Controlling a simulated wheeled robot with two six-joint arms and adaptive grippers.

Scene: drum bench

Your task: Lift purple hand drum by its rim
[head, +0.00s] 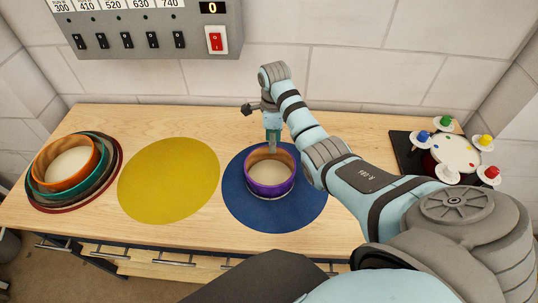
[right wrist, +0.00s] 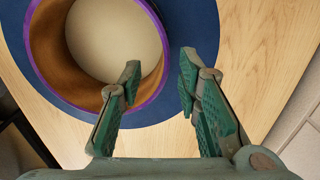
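The purple hand drum (head: 270,189) sits upright on the blue round mat (head: 239,209), with a pale inside and a brown inner wall. It also shows in the right wrist view, where its purple rim (right wrist: 165,62) passes between my fingers. My right gripper (head: 273,148) points down at the drum's far edge. In the right wrist view the right gripper (right wrist: 158,78) is open, one finger over the drum's inside and the other outside over the mat. A gap shows between the fingers and nothing is gripped. My left gripper is not in view.
A yellow round mat (head: 169,181) lies empty to the left. Nested drums, orange (head: 90,178), teal and dark red, stand at the far left. A switch panel (head: 140,45) hangs on the wall behind.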

